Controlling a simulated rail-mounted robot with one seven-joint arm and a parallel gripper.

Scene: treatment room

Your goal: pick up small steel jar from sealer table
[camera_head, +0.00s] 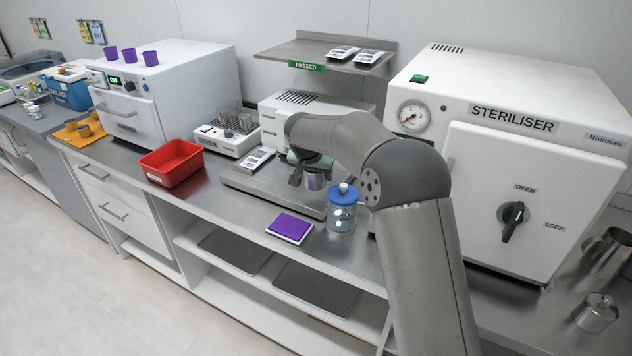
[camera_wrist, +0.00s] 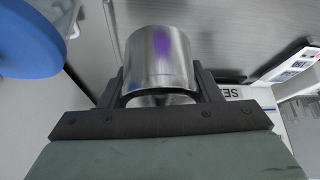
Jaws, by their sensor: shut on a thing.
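The small steel jar (camera_head: 314,180) is a shiny metal cylinder with a purple tint on its side. It is between the fingers of my gripper (camera_head: 309,172), over the grey sealer table (camera_head: 262,188) in front of the white sealer (camera_head: 290,119). In the wrist view, the jar (camera_wrist: 160,58) sits between the two dark fingers of my gripper (camera_wrist: 158,88), which are shut on it. I cannot tell for sure whether its base touches the table.
A clear jar with a blue lid (camera_head: 342,208) stands close at the right of my gripper. A purple pad (camera_head: 289,228) lies in front. A red bin (camera_head: 171,163) and a small white unit with metal cups (camera_head: 228,135) stand left. The steriliser (camera_head: 500,150) stands right.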

